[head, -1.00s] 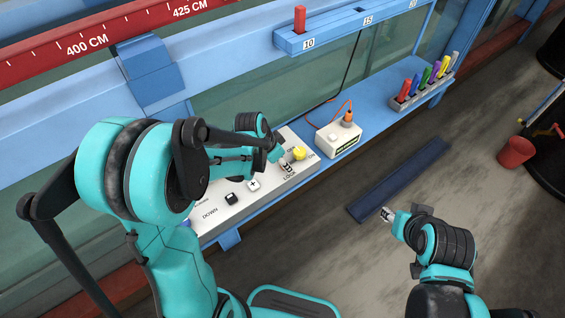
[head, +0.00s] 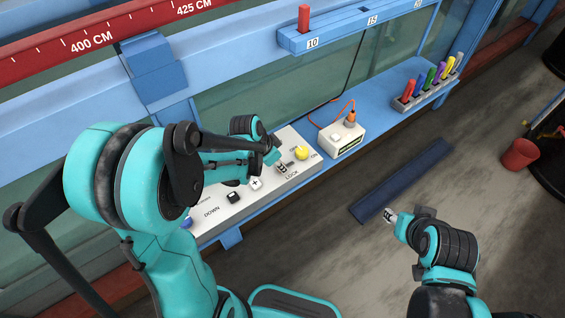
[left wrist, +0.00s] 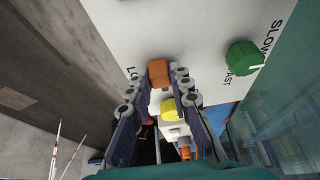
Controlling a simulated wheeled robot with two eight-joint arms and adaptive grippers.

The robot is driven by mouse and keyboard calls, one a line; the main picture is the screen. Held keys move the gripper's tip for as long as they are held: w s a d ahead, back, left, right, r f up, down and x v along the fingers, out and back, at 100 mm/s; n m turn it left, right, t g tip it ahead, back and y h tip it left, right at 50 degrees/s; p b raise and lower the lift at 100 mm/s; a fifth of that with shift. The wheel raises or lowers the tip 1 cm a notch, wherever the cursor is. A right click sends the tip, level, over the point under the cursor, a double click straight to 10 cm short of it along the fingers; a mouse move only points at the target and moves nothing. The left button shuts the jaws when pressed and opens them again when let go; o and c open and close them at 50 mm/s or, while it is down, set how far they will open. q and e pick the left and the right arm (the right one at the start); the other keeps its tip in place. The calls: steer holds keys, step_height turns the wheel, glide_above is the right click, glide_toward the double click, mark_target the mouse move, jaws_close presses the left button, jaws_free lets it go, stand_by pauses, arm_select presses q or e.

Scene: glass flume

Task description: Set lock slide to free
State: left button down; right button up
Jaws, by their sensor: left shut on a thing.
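The control panel (head: 222,209) is a pale sloped plate on the blue ledge, with the word LOCK printed beside my left gripper (head: 281,167). In the left wrist view, an orange-brown slide knob (left wrist: 159,72) sits between the fingertips of my left gripper (left wrist: 158,82), next to the partly hidden LOCK lettering. The left gripper is shut on this lock slide knob. In the head view the knob is hidden by the fingers. My right gripper (head: 390,216) hangs over the floor, away from the panel; its fingers are too small to judge.
A yellow knob (head: 302,153) by ON is close to the left gripper; a green SLOW/FAST knob (left wrist: 243,58) also stands on the panel. A white box (head: 341,138) with an orange cable and a pen rack (head: 431,91) are farther along the ledge. Glass stands behind.

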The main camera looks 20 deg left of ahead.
arm_select(q)
steer(key=c, duration=1.4)
jaws_free()
steer(key=shift+s+a, duration=0.15)
steer(key=shift+o, duration=0.2)
steer(key=v, duration=1.2)
steer(key=s+d+f+n+t+y+b, duration=0.2)
steer(key=s+f+n+t+b, duration=0.1)
steer(key=s+n, duration=0.4)
steer(key=s+f+b, duration=0.1)
steer(key=s+b, duration=0.1)
steer(key=s, duration=0.1)
steer(key=shift+s+f+n+t+y+b, duration=0.2)
steer(key=shift+s+n+t+y+b, duration=0.1)
steer(key=shift+y+b, duration=0.1)
